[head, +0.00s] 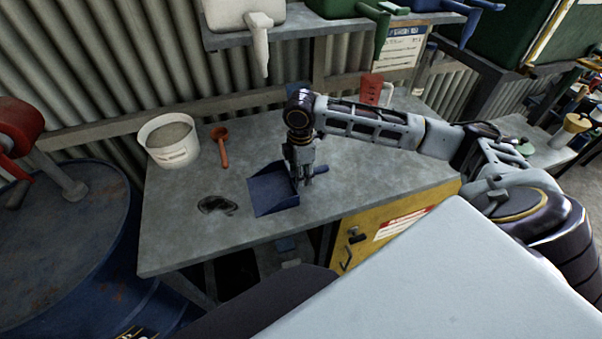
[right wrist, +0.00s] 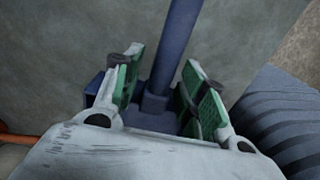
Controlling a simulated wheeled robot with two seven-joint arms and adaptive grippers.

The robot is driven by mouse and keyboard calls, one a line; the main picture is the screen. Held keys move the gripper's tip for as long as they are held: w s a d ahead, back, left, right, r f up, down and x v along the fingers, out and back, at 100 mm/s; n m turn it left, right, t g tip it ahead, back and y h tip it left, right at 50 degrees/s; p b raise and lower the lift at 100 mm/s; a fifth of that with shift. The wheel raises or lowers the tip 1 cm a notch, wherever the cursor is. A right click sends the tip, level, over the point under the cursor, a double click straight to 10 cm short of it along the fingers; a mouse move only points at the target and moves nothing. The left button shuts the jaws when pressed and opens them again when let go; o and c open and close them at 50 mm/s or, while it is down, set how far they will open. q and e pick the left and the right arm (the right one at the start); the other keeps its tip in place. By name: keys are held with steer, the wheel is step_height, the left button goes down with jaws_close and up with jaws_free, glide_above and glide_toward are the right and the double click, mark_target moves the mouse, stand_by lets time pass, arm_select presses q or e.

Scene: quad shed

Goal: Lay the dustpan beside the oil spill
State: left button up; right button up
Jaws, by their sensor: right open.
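A blue dustpan (head: 270,196) lies on the grey workbench, just to the right of the oil spill (head: 217,204), a small dark patch near the bench's front. A strip of bare bench shows between them. My right gripper (head: 304,178) is over the handle end of the dustpan, pointing down. In the right wrist view the dustpan's blue handle (right wrist: 178,52) passes between the green-padded fingers (right wrist: 160,92), which stand apart on either side of it. My left gripper is not in view.
A red object (head: 372,89) is at the bench's back. A shelf with jugs (head: 260,36) hangs above. A blue drum (head: 60,240) is at left.

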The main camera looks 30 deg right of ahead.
step_height(320, 180, up, 10)
steer(key=shift+r, duration=0.1)
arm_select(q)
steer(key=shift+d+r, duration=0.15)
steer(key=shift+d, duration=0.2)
arm_select(e)
steer(key=shift+r, duration=0.95)
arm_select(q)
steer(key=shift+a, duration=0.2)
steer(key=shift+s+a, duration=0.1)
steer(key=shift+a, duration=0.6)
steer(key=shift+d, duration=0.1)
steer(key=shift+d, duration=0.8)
